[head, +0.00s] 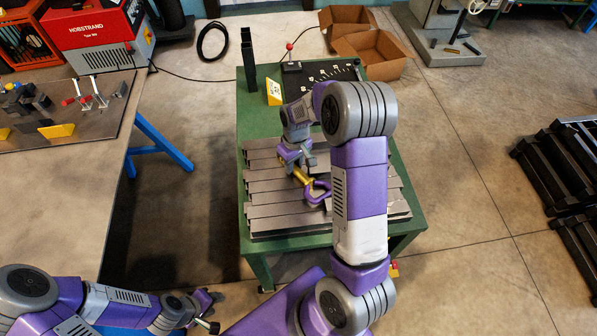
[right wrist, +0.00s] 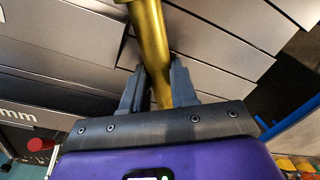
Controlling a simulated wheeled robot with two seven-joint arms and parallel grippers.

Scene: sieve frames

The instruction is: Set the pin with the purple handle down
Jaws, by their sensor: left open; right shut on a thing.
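The pin has a gold shaft (head: 303,180) and a purple ring-shaped handle (head: 319,193). My right gripper (head: 299,163) is shut on the gold shaft over the grey slats on the green table. In the right wrist view the gold shaft (right wrist: 153,45) runs between the two dark fingers (right wrist: 160,88), with the slats behind it. The handle is out of that view. I cannot tell whether the pin touches the slats. My left gripper (head: 207,306) is open and empty at the bottom left, away from the table.
The grey slats (head: 270,212) cover the near part of the green table (head: 262,122). A black board (head: 335,75), a yellow block (head: 273,92) and dark upright posts (head: 249,60) stand at its far end. A workbench (head: 70,180) is on the left. Cardboard boxes (head: 375,52) lie beyond.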

